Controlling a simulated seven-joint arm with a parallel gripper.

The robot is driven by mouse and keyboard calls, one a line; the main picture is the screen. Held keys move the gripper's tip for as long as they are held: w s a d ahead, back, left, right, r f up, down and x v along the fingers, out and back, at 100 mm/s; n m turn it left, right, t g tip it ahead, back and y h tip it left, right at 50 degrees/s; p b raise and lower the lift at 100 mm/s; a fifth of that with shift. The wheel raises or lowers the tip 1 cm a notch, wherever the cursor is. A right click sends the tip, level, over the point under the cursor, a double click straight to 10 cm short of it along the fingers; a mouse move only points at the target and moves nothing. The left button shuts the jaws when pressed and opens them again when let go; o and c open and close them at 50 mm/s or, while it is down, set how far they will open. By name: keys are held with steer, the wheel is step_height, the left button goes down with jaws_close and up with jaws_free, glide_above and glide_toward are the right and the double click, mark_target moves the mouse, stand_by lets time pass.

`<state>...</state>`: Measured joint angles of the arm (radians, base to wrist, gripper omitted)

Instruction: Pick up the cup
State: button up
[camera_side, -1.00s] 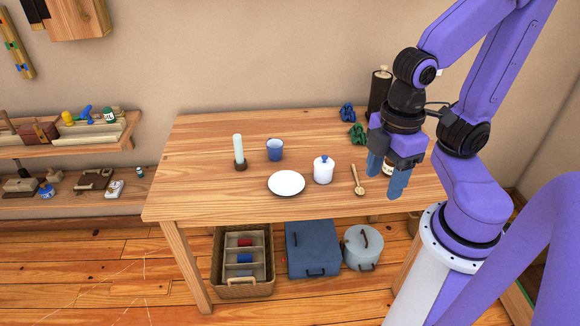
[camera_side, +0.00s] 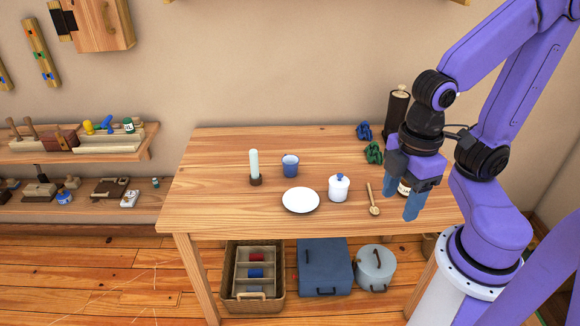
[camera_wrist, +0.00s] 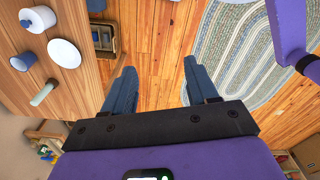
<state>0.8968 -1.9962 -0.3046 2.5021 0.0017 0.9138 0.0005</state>
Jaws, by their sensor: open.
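The cup also shows at the left of the wrist view (camera_wrist: 23,61). My gripper (camera_side: 402,188) is open and empty, over the right part of the table near the spoon and well to the right of the cup. In the wrist view its two fingers (camera_wrist: 159,66) are spread apart with only floor visible between them.
A wooden spoon (camera_side: 373,200), a small jar (camera_side: 404,189), green (camera_side: 374,153) and blue (camera_side: 364,131) objects and a dark mill (camera_side: 397,115) stand right. The table's left end is clear.

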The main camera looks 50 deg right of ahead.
steer(key=o, duration=0.6)
steer(key=w+d+f+n+t+h, duration=0.1)
steer(key=w+d+f+n+h, duration=0.15)
steer(key=w, duration=0.55)
steer(key=w+d+f+n+t+h, duration=0.1)
steer(key=w+d+f+t+h, duration=0.1)
steer(key=w+h, duration=0.35)
steer(key=w+d+f+n+t+h, duration=0.1)
steer(key=w+d+f+n+h, duration=0.15)
steer(key=w, duration=0.75)
steer(key=n+t, duration=0.5)
steer(key=n, duration=0.3)
glide_toward(291, 158)
steer(key=x, duration=0.2)
steer(key=shift+w+d+f, duration=0.1)
steer(key=shift+d, duration=0.25)
steer(key=shift+x, duration=2.55)
